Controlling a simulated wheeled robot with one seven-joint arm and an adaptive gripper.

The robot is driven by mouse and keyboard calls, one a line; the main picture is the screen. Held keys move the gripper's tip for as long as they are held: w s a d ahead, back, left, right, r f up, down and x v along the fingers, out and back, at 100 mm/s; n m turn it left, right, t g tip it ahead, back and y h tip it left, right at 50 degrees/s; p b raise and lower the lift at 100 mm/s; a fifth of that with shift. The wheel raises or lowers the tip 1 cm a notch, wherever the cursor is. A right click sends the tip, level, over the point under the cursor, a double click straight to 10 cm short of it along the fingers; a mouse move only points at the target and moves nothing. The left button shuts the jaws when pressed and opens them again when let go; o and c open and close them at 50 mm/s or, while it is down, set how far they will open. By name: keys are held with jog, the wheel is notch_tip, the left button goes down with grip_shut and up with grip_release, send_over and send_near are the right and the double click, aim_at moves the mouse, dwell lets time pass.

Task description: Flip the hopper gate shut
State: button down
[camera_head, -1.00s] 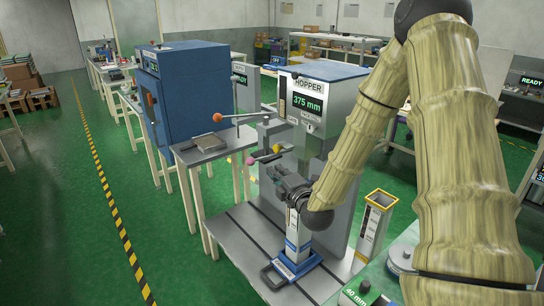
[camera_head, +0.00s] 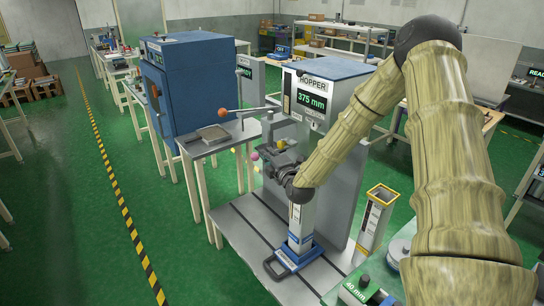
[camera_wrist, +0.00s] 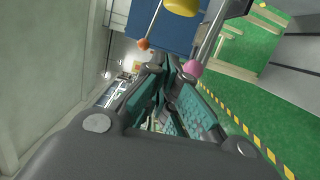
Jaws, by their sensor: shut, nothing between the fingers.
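The hopper (camera_head: 335,95) is a grey cabinet with a blue top, and its display reads 375 mm. A long lever with an orange ball (camera_head: 222,112) sticks out to its left. The orange ball (camera_wrist: 143,44), a pink ball on a rod (camera_wrist: 192,67) and a yellow knob (camera_wrist: 182,6) show in the wrist view. I cannot tell which handle works the gate, and the gate itself is hidden. My gripper (camera_head: 266,152) is shut and empty at the hopper's front, below the orange-ball lever. In the wrist view my fingertips (camera_wrist: 168,62) are close to the pink ball; contact is unclear.
A sieve column (camera_head: 301,220) with a blue-handled base stands under my wrist on the grey bench (camera_head: 245,222). A yellow-rimmed column (camera_head: 376,215) stands to the right. A blue cabinet (camera_head: 190,85) and a small tray (camera_head: 213,133) are at left. Green floor is open farther left.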

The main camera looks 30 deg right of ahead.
aim_at(286, 143)
jog(key=shift+w+d+p, duration=0.1)
jog(key=shift+d+p, duration=0.65)
jog(key=shift+d, duration=1.1)
jog(key=shift+f, duration=0.15)
